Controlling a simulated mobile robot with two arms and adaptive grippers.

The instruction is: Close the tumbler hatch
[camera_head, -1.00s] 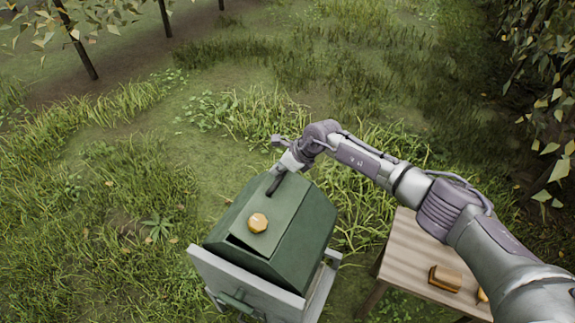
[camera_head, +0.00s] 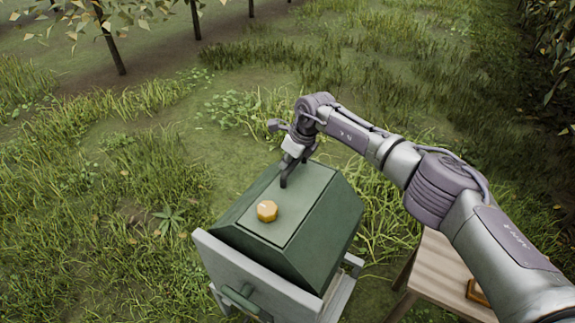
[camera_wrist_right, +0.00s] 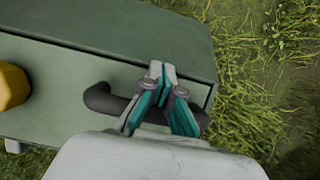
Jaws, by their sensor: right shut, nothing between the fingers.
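The green tumbler (camera_head: 310,235) stands on a grey frame, and its hatch (camera_head: 250,205) is the panel on top. The hatch lies about flush, with a thin dark seam along its edge in the right wrist view (camera_wrist_right: 75,45). An orange knob (camera_head: 267,211) sits near the hatch's near end and shows at the left of the wrist view (camera_wrist_right: 12,86). A dark bar handle (camera_wrist_right: 98,97) is near the other end. My right gripper (camera_head: 285,180) is shut and empty, right over the handle. I cannot tell whether it touches it. My left gripper is not in view.
The grey frame (camera_head: 255,284) has a green handle (camera_head: 242,299) at its front. A wooden table (camera_head: 440,275) with an orange-brown object (camera_head: 477,291) stands at the lower right. Grass surrounds the tumbler, with trees at the back left.

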